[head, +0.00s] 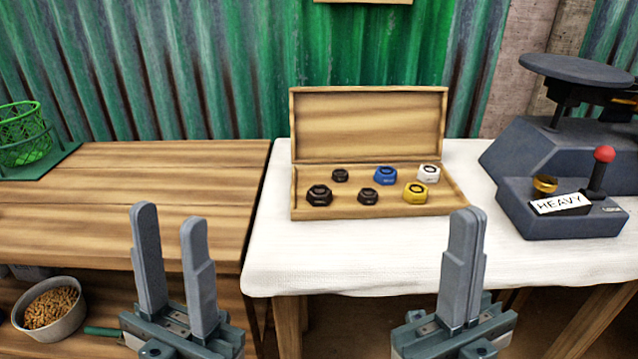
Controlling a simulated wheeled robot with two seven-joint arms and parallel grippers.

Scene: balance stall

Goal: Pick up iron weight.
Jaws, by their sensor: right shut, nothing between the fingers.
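An open wooden box (350,212) on the white-covered table holds several hexagonal weights. Three are dark: a larger near-black one (319,195) at front left, a smaller one (340,175) behind it, and one (368,195) at front middle. I cannot tell which of these is the iron weight. A blue weight (385,176), a white weight (429,174) and a yellow weight (415,193) sit to their right. My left gripper (169,218) is open and empty, left of the box. My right gripper (468,212) is shut and empty, near the box's front right corner.
A dark scale (560,150) with a "HEAVY" sign (560,204) and a red-knobbed lever (604,155) stands at right. A bare wooden table (180,175) adjoins at left, with a green basket (24,135) on it. A bowl of pellets (73,325) sits low at left.

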